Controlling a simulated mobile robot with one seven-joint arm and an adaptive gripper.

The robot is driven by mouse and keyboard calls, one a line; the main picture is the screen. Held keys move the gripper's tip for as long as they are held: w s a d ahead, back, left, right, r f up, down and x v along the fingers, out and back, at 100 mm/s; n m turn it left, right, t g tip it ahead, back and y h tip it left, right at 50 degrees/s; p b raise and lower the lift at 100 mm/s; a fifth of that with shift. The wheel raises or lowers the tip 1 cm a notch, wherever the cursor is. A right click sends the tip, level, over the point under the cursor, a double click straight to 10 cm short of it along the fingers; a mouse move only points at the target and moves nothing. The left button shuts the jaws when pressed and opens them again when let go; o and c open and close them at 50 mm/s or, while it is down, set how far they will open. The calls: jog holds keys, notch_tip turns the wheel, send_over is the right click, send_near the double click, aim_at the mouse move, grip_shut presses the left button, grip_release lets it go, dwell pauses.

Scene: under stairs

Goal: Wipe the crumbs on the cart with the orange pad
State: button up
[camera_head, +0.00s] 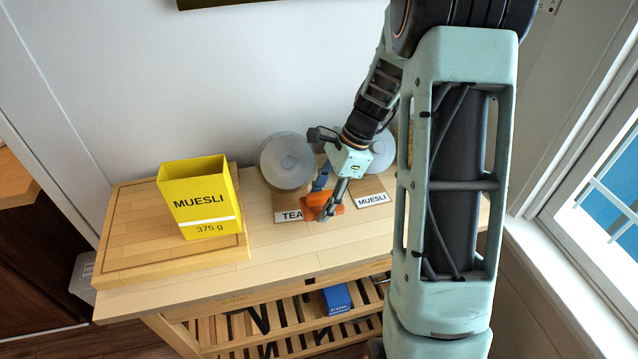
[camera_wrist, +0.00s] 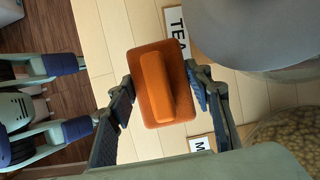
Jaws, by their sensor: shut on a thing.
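The orange pad (camera_head: 311,207) is at the wooden cart top (camera_head: 277,247), between the TEA and MUESLI labels. It shows from above in the wrist view (camera_wrist: 150,108) as a dark orange block with a lighter raised grip. My gripper (camera_head: 325,204) is shut on the pad, with one finger on each side of it. I cannot tell whether the pad's underside touches the cart top. I cannot make out any crumbs in either view; the pad, fingers and arm hide part of the surface.
A yellow muesli box (camera_head: 200,205) stands on a wooden board (camera_head: 130,240) at the left. Grey-lidded jars stand behind the TEA label (camera_head: 288,216) and MUESLI label (camera_head: 371,200), close to my gripper. A blue box (camera_head: 337,299) lies on the slatted lower shelf. The cart's front middle is clear.

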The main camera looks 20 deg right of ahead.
aim_at(321, 194)
jog(key=shift+r+p, duration=1.05)
jog(key=shift+r, duration=0.65)
jog(key=shift+s, duration=0.15)
